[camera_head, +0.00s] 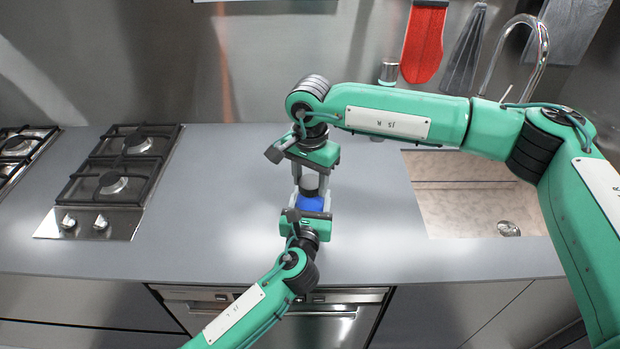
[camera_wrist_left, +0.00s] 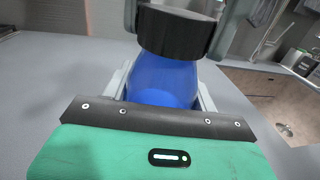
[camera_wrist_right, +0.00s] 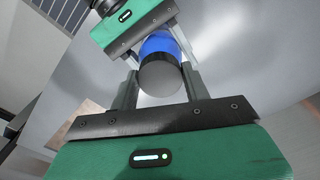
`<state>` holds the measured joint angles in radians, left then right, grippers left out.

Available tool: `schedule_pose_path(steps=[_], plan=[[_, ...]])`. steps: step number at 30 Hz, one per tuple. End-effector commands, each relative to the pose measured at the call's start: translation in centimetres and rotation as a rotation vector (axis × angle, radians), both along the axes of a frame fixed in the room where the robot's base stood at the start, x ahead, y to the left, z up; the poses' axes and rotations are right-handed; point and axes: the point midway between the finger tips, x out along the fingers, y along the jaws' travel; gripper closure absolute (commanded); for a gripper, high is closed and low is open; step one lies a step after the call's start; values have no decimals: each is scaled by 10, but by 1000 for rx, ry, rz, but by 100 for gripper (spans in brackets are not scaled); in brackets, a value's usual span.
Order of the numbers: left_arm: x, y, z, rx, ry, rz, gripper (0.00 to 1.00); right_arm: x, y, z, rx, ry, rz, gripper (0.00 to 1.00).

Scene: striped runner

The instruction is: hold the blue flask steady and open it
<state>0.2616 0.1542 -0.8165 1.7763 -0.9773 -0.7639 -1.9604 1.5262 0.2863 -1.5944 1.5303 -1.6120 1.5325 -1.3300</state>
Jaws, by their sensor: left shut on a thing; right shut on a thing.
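The ribbed black lid (camera_wrist_left: 175,32) shows above the body. My right gripper (camera_head: 312,180) comes from above and behind and is shut on the lid. In the right wrist view the lid's grey top (camera_wrist_right: 162,82) is between its fingers. The two grippers partly hide the flask.
A gas hob (camera_head: 112,183) is set into the counter at left. A sink (camera_head: 470,195) with a tall tap (camera_head: 541,45) is at right. The counter around the flask is clear.

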Motion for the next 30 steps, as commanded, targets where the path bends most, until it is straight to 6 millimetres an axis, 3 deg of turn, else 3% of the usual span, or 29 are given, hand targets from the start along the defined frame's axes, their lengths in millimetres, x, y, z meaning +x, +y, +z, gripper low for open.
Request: schedule_pose_path(steps=[6, 10, 30], plan=[[0, 0, -1, 0, 1, 0, 100, 0, 0, 0, 1, 1, 313, 80], [0, 0, -1, 0, 1, 0, 100, 0, 0, 0, 0, 0, 419, 80], [0, 0, -1, 0, 1, 0, 100, 0, 0, 1, 0, 0, 411, 80]])
